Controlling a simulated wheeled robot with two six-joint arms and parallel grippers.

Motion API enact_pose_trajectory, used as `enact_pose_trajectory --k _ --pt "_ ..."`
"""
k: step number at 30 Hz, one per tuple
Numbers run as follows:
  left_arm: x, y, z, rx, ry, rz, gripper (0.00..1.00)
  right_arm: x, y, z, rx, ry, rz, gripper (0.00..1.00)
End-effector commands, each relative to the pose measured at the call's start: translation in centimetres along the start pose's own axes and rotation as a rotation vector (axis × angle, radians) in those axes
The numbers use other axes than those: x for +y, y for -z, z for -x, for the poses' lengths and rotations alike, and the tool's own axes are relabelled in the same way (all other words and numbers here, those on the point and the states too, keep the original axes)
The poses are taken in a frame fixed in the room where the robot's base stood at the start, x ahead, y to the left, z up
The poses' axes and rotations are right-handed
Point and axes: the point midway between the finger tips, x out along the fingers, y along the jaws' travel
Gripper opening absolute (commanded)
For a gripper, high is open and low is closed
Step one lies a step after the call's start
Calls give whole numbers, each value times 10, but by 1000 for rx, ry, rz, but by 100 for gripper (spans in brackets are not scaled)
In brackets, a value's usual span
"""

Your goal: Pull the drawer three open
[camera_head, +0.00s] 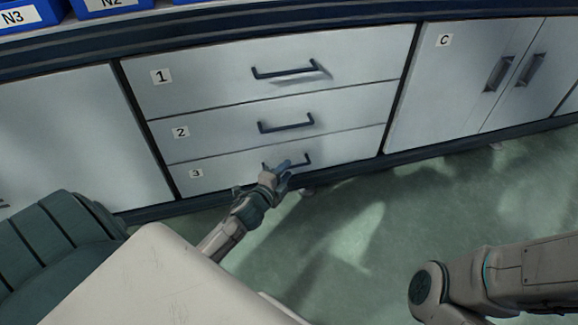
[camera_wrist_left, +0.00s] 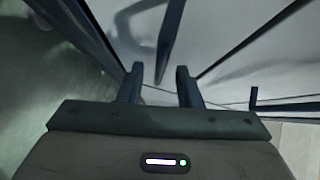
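Drawer three (camera_head: 350,148), the lowest drawer, carries the label 3 (camera_head: 196,173) and looks shut, flush with the front. Its dark bar handle (camera_head: 308,158) is partly hidden behind my left gripper (camera_head: 279,172), which is at the handle's left part. In the left wrist view the two fingers of my left gripper (camera_wrist_left: 160,80) stand apart, with a dark bar (camera_wrist_left: 171,35), apparently the handle, reaching into the gap between them. Space shows on both sides of the bar, so it does not look clamped. My right gripper is out of view.
Drawer two (camera_head: 225,125) and drawer one (camera_head: 210,83) above are shut. A double-door cabinet C (camera_head: 450,85) stands to the right, also shut. Blue bins (camera_head: 30,15) sit on top at the left. The green floor (camera_head: 370,220) in front is clear.

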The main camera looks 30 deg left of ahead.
Motion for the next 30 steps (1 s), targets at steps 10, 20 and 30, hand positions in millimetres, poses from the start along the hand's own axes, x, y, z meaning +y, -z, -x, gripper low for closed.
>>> enact_pose_trajectory --k 10,20,30 --pt "0 0 -27 0 1 0 32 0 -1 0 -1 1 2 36" --pt "0 0 -27 0 0 0 12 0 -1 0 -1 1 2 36" --pt "1 0 -25 0 -1 0 0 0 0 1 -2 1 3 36"
